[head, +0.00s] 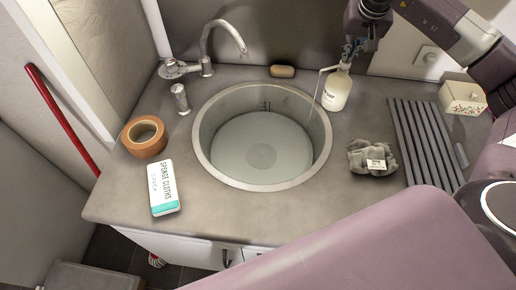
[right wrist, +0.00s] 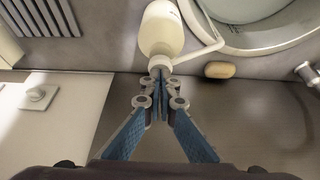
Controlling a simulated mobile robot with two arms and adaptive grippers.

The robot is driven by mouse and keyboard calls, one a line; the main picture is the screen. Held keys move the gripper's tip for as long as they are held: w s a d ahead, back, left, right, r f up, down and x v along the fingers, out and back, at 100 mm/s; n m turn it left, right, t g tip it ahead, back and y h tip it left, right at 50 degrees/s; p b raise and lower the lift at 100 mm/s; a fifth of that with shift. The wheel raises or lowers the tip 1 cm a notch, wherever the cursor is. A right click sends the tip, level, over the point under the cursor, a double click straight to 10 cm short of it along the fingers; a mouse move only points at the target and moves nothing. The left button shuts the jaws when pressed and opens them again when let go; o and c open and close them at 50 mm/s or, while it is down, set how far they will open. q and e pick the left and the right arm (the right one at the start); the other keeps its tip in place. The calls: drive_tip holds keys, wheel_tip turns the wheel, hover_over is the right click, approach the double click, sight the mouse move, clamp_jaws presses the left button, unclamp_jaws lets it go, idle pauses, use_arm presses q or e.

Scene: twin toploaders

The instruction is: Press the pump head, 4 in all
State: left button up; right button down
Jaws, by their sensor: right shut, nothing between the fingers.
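In the right wrist view, the closed fingertips (right wrist: 158,76) overlap the pump head of the bottle (right wrist: 161,32). I cannot tell whether they touch it or how far it is pressed. My left gripper is out of view.
The round sink (head: 262,135) has a faucet (head: 205,60) behind it. A sponge (head: 282,71) lies left of the bottle. A grey cloth (head: 371,158), drying rack (head: 428,140) and small box (head: 462,97) are right.

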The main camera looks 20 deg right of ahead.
drive_tip(key=shift+s, duration=0.1)
drive_tip(key=shift+r+p, duration=1.35)
drive_tip(key=shift+f, duration=0.15)
drive_tip(key=shift+f+b, duration=0.95)
drive_tip(key=shift+f, duration=0.4)
drive_tip(key=shift+r+p, duration=1.3)
drive_tip(key=shift+r, duration=0.2)
